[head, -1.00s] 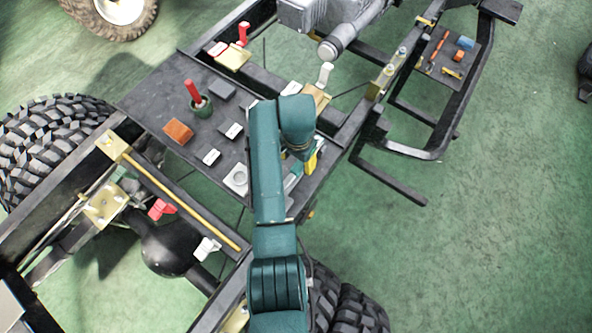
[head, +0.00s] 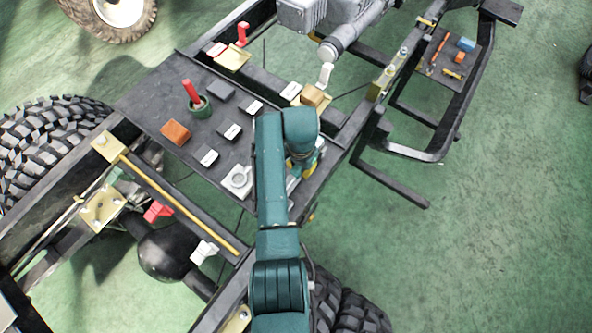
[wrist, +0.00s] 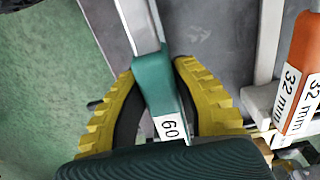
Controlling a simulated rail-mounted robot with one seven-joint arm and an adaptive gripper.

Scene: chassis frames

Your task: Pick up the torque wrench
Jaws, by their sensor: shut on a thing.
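The torque wrench (wrist: 150,38) shows in the wrist view as a silver bar with a teal handle and a white label reading 60. My gripper (wrist: 156,78) has two yellow ribbed fingers that close on both sides of the teal handle. In the head view my gripper (head: 303,165) is over the right front part of the dark plate, and my arm hides most of the wrench. I cannot tell whether the wrench touches the plate.
An orange block (wrist: 303,65) labelled 32 mm stands right of the wrench. The dark plate (head: 150,95) holds several small blocks, a green cup (head: 199,107) with a red-handled tool, and a pale ring-marked block (head: 237,181). Chassis rails surround it.

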